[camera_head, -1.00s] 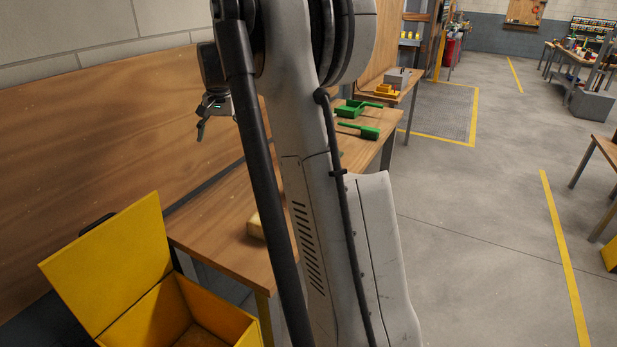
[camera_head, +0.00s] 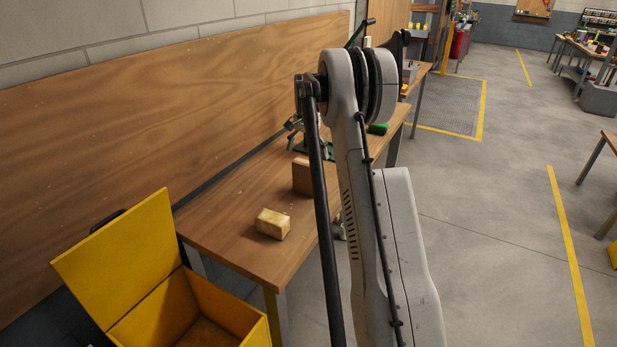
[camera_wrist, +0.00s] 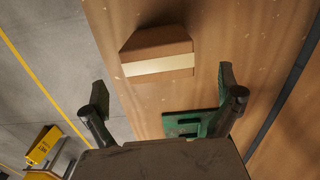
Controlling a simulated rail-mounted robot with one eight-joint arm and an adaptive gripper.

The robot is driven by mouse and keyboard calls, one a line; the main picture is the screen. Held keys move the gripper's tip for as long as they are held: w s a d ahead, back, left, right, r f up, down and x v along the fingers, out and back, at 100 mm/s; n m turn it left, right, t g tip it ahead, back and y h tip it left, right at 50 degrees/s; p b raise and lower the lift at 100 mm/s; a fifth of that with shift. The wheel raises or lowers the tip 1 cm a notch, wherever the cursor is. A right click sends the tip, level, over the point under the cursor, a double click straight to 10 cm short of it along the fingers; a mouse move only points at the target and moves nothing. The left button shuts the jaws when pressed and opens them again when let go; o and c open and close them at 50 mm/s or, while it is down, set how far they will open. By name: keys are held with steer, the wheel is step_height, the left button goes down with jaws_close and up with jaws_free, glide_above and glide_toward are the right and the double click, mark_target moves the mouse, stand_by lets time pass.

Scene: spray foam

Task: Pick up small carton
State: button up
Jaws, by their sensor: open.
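A small brown carton (camera_wrist: 155,56) with a pale strip across it lies on the wooden workbench (camera_wrist: 210,45), ahead of my fingertips in the wrist view. In the head view the carton (camera_head: 302,177) is on the bench, partly hidden behind my arm. My gripper (camera_wrist: 163,84) is open, with one finger on each side and nothing between them. The carton is apart from both fingers and lies between their lines, beyond the tips. In the head view my gripper is mostly hidden by my arm.
A yellowish block (camera_head: 272,224) sits near the bench's front end. An open yellow bin (camera_head: 228,308) stands at the lower left. A wooden panel (camera_head: 150,125) backs the bench.

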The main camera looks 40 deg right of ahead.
mark_target(307, 171)
steer(key=shift+s+a+f+p, duration=0.1)
steer(key=shift+f+p, duration=0.25)
steer(key=shift+f, duration=1.7)
steer(key=shift+s+a+f+p, duration=0.1)
steer(key=shift+f+p, duration=0.25)
steer(key=shift+f, duration=1.7)
steer(key=c, duration=1)
steer(key=shift+o, duration=0.2)
